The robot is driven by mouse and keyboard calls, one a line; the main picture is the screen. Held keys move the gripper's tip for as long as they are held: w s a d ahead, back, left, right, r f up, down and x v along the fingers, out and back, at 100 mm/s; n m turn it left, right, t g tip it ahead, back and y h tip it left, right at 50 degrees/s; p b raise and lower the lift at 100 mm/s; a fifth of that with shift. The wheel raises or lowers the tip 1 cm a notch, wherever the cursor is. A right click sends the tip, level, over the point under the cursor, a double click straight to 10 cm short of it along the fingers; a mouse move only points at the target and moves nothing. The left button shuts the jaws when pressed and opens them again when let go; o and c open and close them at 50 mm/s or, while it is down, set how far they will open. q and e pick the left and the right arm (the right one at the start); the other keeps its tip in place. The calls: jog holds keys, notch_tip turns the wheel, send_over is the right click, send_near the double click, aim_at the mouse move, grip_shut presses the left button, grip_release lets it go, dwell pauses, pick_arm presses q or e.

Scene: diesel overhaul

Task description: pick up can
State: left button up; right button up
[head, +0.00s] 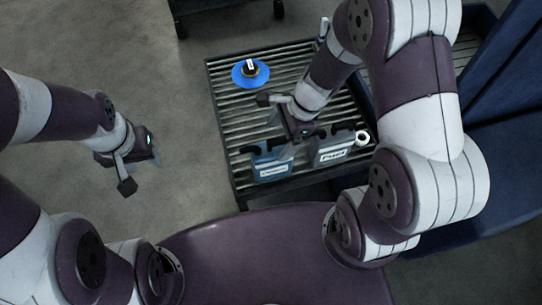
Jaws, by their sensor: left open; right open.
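Two labelled cans stand side by side on a slatted grate. The left can (271,168) is blue with a pale label, and the right can (333,150) is grey-white with a pale label. Both have dark tops or handles, and the label text is too small to read. My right gripper (280,125) is open above the grate, just beyond the cans in the picture. It partly overlaps the space between them, and I cannot tell its height or any contact. My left gripper (141,171) is open and empty over bare floor, left of the grate.
The dark slatted grate (228,120) has a raised rim. A blue disc with a dark centre (250,74) lies at its far left. A white ring-like item (362,138) is beside the right can. Dark blue panels (500,110) stand at right. The floor at left is clear.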

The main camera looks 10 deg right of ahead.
aim_at(273, 140)
jog(key=x, duration=0.2)
jog(key=w+x, duration=0.1)
jog(key=x, duration=0.2)
jog(key=shift+a+f, duration=0.25)
jog(key=shift+s+a+f, duration=0.15)
jog(key=shift+s+f, duration=0.05)
jog(key=shift+f, duration=0.1)
jog(key=shift+a, duration=0.1)
jog(key=shift+c, duration=1.3)
jog(key=shift+w, duration=0.1)
jog(key=c, duration=1.2)
jog(key=shift+r, duration=0.1)
